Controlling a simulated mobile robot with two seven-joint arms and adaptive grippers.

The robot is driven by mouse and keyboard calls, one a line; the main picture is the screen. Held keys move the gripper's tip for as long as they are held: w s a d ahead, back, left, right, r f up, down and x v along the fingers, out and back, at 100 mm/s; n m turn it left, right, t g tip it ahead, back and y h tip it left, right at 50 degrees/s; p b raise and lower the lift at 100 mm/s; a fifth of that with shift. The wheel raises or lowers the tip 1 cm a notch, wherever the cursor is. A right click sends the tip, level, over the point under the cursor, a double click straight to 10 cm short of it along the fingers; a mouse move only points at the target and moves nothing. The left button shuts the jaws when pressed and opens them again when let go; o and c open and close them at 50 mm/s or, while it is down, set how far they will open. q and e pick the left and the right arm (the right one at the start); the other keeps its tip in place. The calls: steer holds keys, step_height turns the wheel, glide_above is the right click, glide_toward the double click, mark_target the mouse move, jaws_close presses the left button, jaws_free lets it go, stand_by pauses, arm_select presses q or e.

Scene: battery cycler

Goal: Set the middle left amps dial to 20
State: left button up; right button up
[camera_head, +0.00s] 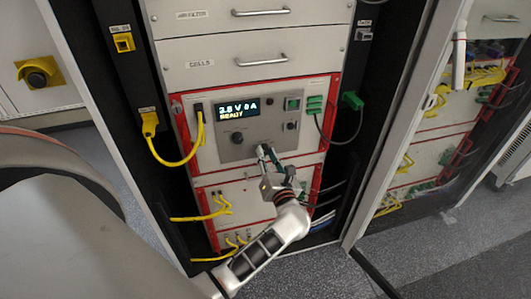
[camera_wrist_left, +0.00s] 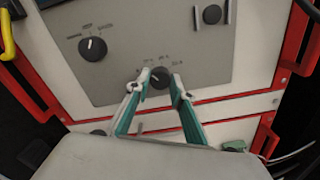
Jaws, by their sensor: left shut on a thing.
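The grey control panel (camera_head: 262,125) in the rack has a dark display (camera_head: 237,107) reading about 3.8 V 0 A and READY. My left gripper (camera_head: 264,152) reaches up to the panel's lower edge. In the left wrist view, its two teal fingers with pale tips (camera_wrist_left: 161,78) stand on either side of a small dark dial (camera_wrist_left: 159,75), shut on it. Faint scale marks show above this dial, but its pointer setting is hard to read. A second black dial (camera_wrist_left: 93,48) with a white pointer sits up and to the left. My right gripper is out of view.
Yellow cables (camera_head: 196,148) hang left of the panel and green connectors (camera_head: 352,100) sit at its right. Red rails (camera_wrist_left: 70,85) frame the panel. Drawers (camera_head: 236,65) are above, and a second unit with more cables (camera_head: 225,206) is below.

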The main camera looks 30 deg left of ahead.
arm_select(q)
steer(key=shift+r+m, duration=0.2)
steer(key=shift+m, duration=0.3)
steer(key=m+p, duration=0.2)
steer(key=shift+m, duration=0.4)
steer(key=m+p, duration=0.4)
steer(key=m, duration=0.1)
steer(key=shift+f, duration=0.1)
steer(key=shift+m+p, duration=0.45)
steer(key=shift+m, duration=0.35)
steer(key=shift+f+m, duration=0.1)
steer(key=shift+m, duration=0.3)
steer(key=o, duration=1.1)
